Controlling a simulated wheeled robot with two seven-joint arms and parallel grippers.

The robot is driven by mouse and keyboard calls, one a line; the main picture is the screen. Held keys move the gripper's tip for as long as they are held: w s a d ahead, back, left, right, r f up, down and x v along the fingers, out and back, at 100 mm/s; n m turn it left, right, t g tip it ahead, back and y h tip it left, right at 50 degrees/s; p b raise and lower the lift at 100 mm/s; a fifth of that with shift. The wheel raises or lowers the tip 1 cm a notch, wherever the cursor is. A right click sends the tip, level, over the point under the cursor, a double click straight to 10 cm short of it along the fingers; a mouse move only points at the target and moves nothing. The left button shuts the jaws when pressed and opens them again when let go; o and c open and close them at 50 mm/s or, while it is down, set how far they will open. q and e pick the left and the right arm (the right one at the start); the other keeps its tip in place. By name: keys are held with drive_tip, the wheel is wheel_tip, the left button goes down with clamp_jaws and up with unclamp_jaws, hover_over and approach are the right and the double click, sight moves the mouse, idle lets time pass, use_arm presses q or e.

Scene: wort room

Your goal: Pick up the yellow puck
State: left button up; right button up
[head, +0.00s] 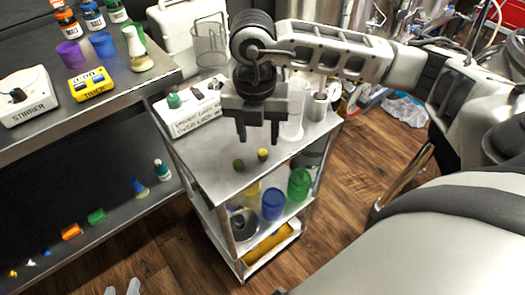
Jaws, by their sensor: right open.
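The yellow puck (263,154) lies on the top shelf of the steel cart (225,182), close to a dark green puck (238,164) at its lower left. My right gripper (259,136) points down above the cart top, just above and behind the two pucks in the picture. Its jaws are open with nothing between them, and it looks apart from the yellow puck. Two pale tips at the bottom left edge may be my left gripper (122,289); most of it is cut off.
Lower shelves hold blue (273,204) and green (299,185) containers. A steel bench at left carries a stirrer (24,96), a yellow timer (91,84) and bottles. The cart's front top is clear.

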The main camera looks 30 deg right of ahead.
sight(262, 153)
drive_tip(key=f, duration=0.4)
drive_tip(key=shift+s+d+f, duration=0.2)
drive_tip(key=shift+s+f, duration=0.1)
drive_tip(key=shift+s, duration=0.05)
clamp_jaws()
